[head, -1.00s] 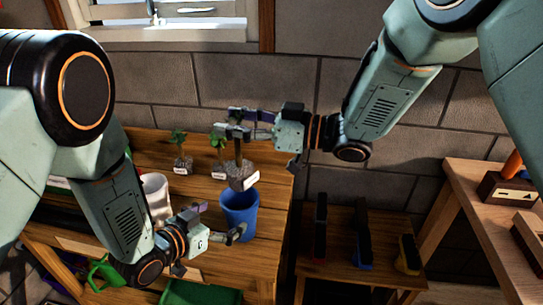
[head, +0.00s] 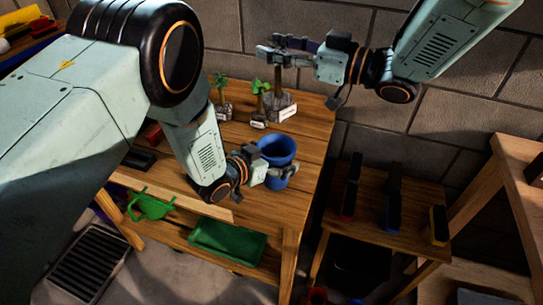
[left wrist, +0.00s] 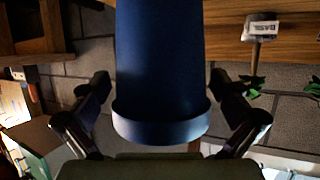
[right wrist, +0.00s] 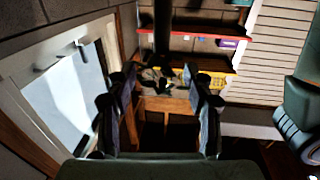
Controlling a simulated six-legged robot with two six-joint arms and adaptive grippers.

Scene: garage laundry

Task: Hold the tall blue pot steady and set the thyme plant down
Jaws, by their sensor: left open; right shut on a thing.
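The tall blue pot (head: 278,147) stands upright near the table's right side, its open mouth facing up. My left gripper (head: 270,174) is open at its near side. In the left wrist view the blue pot (left wrist: 160,60) lies between its two spread fingers. My right gripper (head: 278,57) is shut around the dark stem of a plant, taken as the thyme plant (head: 281,106). Its root ball with a white label hangs behind the blue pot's rim, apart from the pot. The label is too small to read. The right gripper hides the plant's top.
Two small labelled plants (head: 222,108) (head: 259,105) stand left of the held plant. A green tray (head: 228,242) and green watering can (head: 150,205) are on the shelf below. A low bench (head: 375,220) is at right. A brick wall is close behind.

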